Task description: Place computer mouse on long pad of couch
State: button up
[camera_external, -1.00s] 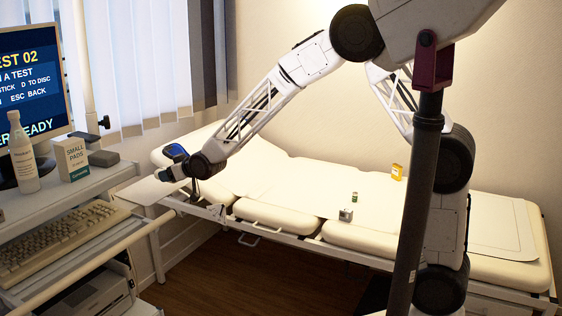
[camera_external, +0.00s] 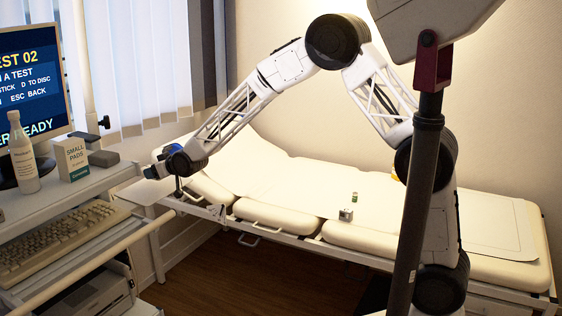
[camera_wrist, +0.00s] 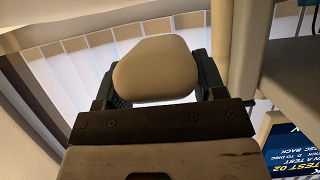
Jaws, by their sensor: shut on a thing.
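The computer mouse, a pale beige rounded thing (camera_wrist: 155,68), is between my fingers in the wrist view. My gripper (camera_wrist: 155,85) is shut on it. In the external view my gripper (camera_external: 154,171) hangs at the far left end of the couch, above a small white side shelf (camera_external: 146,192). The mouse is too small there to make out clearly. The couch's long pad (camera_external: 488,265) is cream coloured, runs to the right of my gripper and is largely covered by a pale sheet (camera_external: 300,180). My arm hides part of its right side.
On the couch are a small green-labelled vial (camera_external: 355,196), a small whitish cube (camera_external: 346,214) and a yellow box (camera_external: 395,175), mostly hidden by my arm. A trolley at left holds a monitor (camera_external: 35,95), bottle (camera_external: 22,150), pads box (camera_external: 71,158) and keyboard (camera_external: 60,240).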

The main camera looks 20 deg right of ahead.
jog(key=shift+w+a, duration=0.35)
jog(key=shift+f, duration=1.75)
jog(key=shift+s+f, duration=0.1)
jog(key=o, duration=0.9)
jog(key=shift+f, duration=0.1)
jog(key=shift+o, duration=0.2)
jog(key=shift+r, duration=0.2)
jog(key=shift+s+d+r, duration=0.15)
jog(key=shift+s+d, duration=0.05)
jog(key=shift+d, duration=0.05)
jog(key=v, duration=1.1)
